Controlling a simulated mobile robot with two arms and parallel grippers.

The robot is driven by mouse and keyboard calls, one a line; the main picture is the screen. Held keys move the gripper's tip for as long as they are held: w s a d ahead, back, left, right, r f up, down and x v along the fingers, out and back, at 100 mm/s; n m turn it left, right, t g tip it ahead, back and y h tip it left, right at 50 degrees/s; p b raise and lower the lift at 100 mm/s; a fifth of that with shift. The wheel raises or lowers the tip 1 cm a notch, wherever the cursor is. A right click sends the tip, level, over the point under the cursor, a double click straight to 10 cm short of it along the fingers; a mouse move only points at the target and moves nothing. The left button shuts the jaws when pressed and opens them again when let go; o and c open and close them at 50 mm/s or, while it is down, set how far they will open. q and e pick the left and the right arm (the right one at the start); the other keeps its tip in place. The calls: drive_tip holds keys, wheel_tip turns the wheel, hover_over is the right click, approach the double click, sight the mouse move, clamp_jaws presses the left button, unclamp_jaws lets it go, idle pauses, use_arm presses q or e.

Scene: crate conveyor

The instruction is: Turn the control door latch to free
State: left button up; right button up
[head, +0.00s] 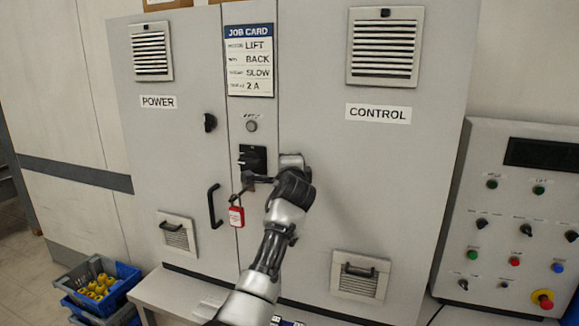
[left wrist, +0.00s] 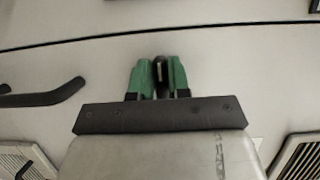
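The grey control door (head: 345,190) carries a CONTROL label and is closed. My left gripper (head: 292,168) is at this door's edge, just right of the main switch, with my arm coming up from below. In the left wrist view, the green fingertips (left wrist: 158,78) sit close on both sides of the dark control door latch (left wrist: 160,72) and appear to grip it. In the head view the latch is hidden behind my gripper, so its angle is hard to tell there. My right gripper is not in view.
A black rotary switch (head: 252,158) and a red padlock tag (head: 236,216) are close left of my gripper. The power door has a latch (head: 210,122) and a handle (head: 215,206). A control panel (head: 515,215) stands right; a blue crate (head: 125,278) is lower left.

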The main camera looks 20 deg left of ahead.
use_arm(q)
drive_tip(key=o, duration=0.4)
drive_tip(key=shift+c, duration=0.2)
drive_tip(key=b+v, duration=0.3)
drive_tip(key=v, duration=0.7)
drive_tip(key=shift+s, duration=0.35)
drive_tip(key=shift+d+f, duration=0.1)
drive_tip(key=shift+f, duration=0.05)
